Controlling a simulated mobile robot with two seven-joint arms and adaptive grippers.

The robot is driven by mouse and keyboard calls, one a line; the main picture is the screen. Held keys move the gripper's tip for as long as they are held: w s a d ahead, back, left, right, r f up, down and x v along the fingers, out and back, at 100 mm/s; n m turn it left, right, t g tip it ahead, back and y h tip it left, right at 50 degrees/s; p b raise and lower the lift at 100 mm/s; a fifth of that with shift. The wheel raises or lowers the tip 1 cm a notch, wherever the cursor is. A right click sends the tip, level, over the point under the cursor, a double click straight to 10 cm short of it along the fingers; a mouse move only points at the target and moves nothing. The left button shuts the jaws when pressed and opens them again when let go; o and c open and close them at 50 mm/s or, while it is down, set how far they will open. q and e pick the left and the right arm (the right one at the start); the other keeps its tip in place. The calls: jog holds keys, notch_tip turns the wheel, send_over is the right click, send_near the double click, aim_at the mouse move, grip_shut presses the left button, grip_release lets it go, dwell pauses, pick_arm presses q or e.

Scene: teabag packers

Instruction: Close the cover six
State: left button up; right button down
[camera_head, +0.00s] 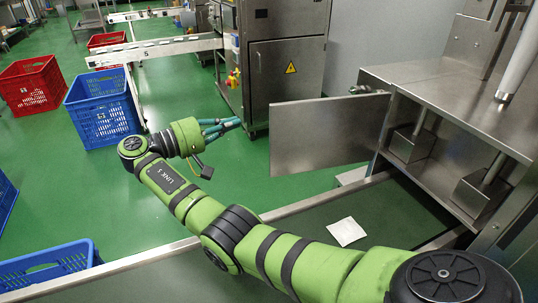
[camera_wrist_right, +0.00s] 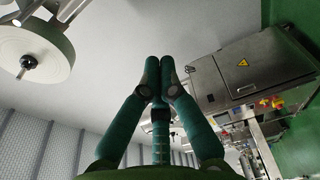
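The cover (camera_head: 325,133) is a flat steel door panel on the right side of the head view. It stands swung open from the steel machine housing (camera_head: 440,85), hinged at its right edge. My right gripper (camera_head: 236,124) is left of the cover and apart from it, with its fingers pointing right. In the right wrist view the fingertips (camera_wrist_right: 159,66) meet with nothing between them. The open compartment shows steel boxes (camera_head: 411,144) inside. The cover's number cannot be read.
A steel cabinet (camera_head: 284,80) with a yellow warning sign stands behind the gripper. A white packet (camera_head: 346,231) lies on the green surface below the cover. Blue crates (camera_head: 104,107) and red crates (camera_head: 32,86) stand at the left. Green floor is clear around the gripper.

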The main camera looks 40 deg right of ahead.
pick_arm(q)
jog(key=shift+f, duration=0.7)
pick_arm(e)
jog(key=s+d+f, duration=0.2)
jog(key=s+d, duration=0.3)
jog(key=d, duration=0.3)
pick_arm(q)
jog(key=shift+r, duration=0.1)
pick_arm(e)
jog(key=shift+f, duration=0.15)
